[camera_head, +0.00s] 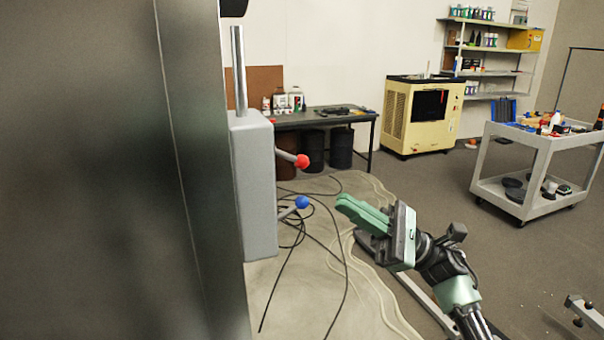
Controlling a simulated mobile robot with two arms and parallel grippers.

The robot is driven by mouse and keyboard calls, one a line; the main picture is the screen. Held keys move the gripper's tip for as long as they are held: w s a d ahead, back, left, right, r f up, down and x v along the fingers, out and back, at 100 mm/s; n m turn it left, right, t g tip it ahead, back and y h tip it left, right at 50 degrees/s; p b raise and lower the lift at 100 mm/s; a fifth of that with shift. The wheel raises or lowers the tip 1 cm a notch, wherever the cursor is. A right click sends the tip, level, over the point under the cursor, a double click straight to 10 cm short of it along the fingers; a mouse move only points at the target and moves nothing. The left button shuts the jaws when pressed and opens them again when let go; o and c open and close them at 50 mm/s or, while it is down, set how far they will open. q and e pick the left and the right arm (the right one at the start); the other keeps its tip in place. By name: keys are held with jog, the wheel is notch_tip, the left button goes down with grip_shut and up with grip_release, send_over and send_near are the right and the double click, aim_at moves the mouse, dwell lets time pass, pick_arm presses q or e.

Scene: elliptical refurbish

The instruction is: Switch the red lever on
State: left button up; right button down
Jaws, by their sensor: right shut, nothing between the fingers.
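A grey box (253,185) is on the left, with a metal pole rising from its top. The red lever (302,161) sticks out from its right side and ends in a red knob; it slopes slightly down to the right. Below it, a second lever with a blue knob (302,202) sticks out and slopes up to the right. My right gripper (343,203) has green fingers, is shut and empty, and points left. Its tips are to the right of the blue knob and below the red knob, apart from both in the picture. My left gripper does not show.
A large dark panel (100,170) fills the left side. Black cables (345,270) lie on the floor below the levers. A dark workbench (325,117), a yellow machine (422,115) and shelves stand at the back. A grey cart (540,165) with items stands at the right.

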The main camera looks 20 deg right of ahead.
aim_at(289, 158)
jog(key=shift+w, duration=0.1)
jog(key=p+x, duration=0.5)
jog(key=x, duration=0.5)
jog(key=shift+d, duration=0.15)
jog(key=shift+d+r, duration=0.1)
jog(key=shift+r, duration=0.05)
dwell(0.3)
